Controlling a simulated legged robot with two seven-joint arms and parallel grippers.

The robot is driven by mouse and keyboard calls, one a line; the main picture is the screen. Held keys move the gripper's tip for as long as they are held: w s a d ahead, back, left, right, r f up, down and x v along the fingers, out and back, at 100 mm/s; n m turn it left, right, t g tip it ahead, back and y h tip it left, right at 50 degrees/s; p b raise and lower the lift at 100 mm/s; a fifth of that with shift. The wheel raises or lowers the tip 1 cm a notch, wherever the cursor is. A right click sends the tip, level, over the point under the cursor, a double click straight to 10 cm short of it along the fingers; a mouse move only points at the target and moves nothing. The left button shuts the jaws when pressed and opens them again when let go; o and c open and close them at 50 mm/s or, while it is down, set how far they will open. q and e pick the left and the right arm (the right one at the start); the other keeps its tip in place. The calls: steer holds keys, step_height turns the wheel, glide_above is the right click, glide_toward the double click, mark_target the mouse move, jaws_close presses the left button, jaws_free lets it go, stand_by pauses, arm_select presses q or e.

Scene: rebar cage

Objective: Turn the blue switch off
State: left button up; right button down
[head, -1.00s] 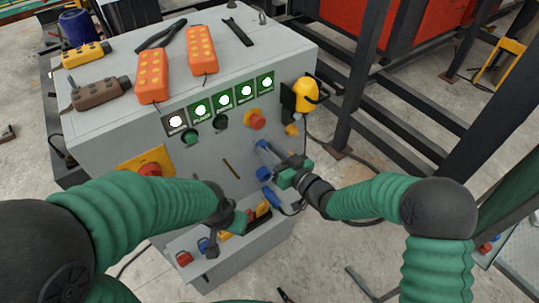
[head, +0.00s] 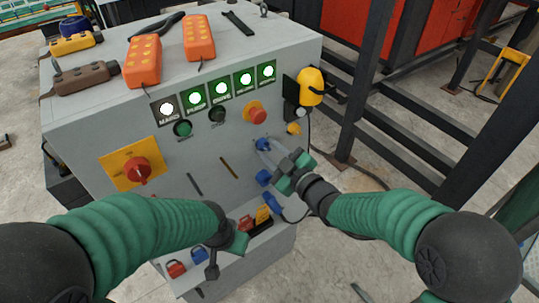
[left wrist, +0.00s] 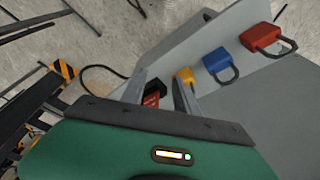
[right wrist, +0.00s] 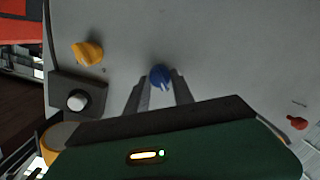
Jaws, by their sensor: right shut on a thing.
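The blue switch (head: 262,144) is a small round knob on the front face of the grey control cabinet (head: 85,135). In the right wrist view the blue switch (right wrist: 160,75) sits between the fingertips of my right gripper (right wrist: 158,88). My right gripper (head: 268,150) is shut on it in the head view. My left gripper (head: 213,262) hangs low in front of the cabinet, near the padlock shelf. In the left wrist view its two fingers (left wrist: 160,90) stand apart with nothing held between them.
A red knob on a yellow plate (head: 138,170), a red button (head: 256,113) and a yellow knob (head: 294,128) are on the same face. Blue (left wrist: 218,62) and red (left wrist: 262,36) padlocks lie below. Orange pendants (head: 145,62) lie on top. Dark steel posts (head: 372,90) stand at the right.

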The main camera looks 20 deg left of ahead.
arm_select(q)
steer(key=shift+f, duration=0.35)
arm_select(e)
steer(key=shift+f, duration=0.25)
steer(key=c, duration=1.4)
jaws_free()
arm_select(q)
steer(key=shift+w, duration=0.15)
arm_select(e)
steer(key=o, duration=0.3)
steer(key=shift+w, duration=0.1)
steer(key=shift+r, duration=0.15)
arm_select(q)
steer(key=shift+r, duration=0.3)
arm_select(e)
steer(key=v, duration=1.6)
steer(key=shift+s+d, duration=0.3)
